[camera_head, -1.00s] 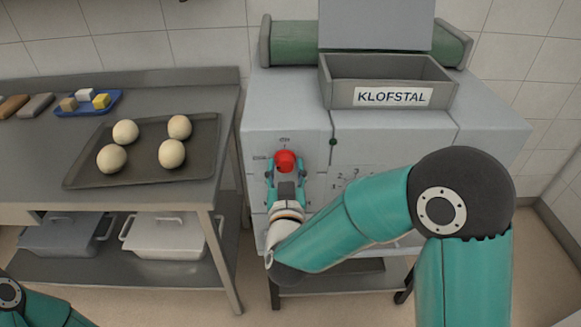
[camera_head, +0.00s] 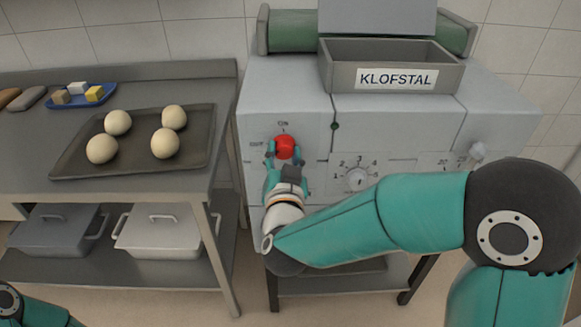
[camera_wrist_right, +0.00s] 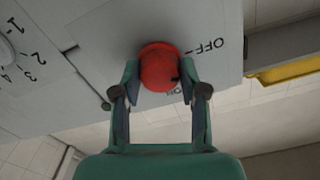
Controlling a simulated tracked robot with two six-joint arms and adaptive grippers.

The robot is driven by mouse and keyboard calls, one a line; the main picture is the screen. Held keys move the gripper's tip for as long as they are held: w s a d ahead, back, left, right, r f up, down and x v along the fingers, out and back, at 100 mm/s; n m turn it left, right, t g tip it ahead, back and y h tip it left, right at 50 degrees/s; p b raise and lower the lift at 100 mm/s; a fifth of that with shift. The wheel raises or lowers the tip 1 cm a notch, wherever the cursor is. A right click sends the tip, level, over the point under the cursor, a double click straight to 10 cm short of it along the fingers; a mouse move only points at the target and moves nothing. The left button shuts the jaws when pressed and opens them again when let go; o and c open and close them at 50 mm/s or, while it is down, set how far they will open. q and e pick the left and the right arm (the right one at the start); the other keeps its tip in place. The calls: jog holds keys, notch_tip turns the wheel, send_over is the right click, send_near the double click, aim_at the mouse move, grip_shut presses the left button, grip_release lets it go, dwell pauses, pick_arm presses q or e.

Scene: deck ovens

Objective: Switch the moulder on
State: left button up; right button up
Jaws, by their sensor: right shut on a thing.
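The moulder (camera_head: 290,92) is a light grey machine with a KLOFSTAL label. Its red switch knob (camera_head: 285,146) is on the front panel, with ON printed above it and OFF to its left. My right gripper (camera_head: 284,155) is shut on the knob, one finger on each side. In the right wrist view the red knob (camera_wrist_right: 158,66) sits between the fingertips of my right gripper (camera_wrist_right: 159,84). A small dark mark shows on its rim, on the side of the OFF and ON lettering. My left gripper is out of view.
A numbered dial (camera_head: 357,179) and a pale knob (camera_head: 477,151) are to the right on the same panel. A steel table (camera_head: 30,150) stands left, with a tray (camera_head: 190,157) of dough balls and a blue tray (camera_head: 70,104). Lidded bins are on its lower shelf.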

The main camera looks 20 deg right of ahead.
jog(key=m+b, duration=0.3)
jog(key=b, duration=0.1)
jog(key=m+b, duration=0.8)
jog(key=shift+d+f+b, duration=0.1)
jog(key=shift+f+b, duration=0.2)
jog(key=shift+b, duration=0.05)
jog(key=shift+r+m+b, duration=0.15)
jog(key=shift+m+b, duration=1.2)
jog(key=shift+m, duration=0.35)
jog(key=o, duration=1.2)
jog(key=shift+c, duration=0.2)
jog(key=shift+r, duration=0.1)
jog(key=shift+s, duration=0.1)
jog(key=v, duration=1.1)
jog(key=shift+s, duration=0.35)
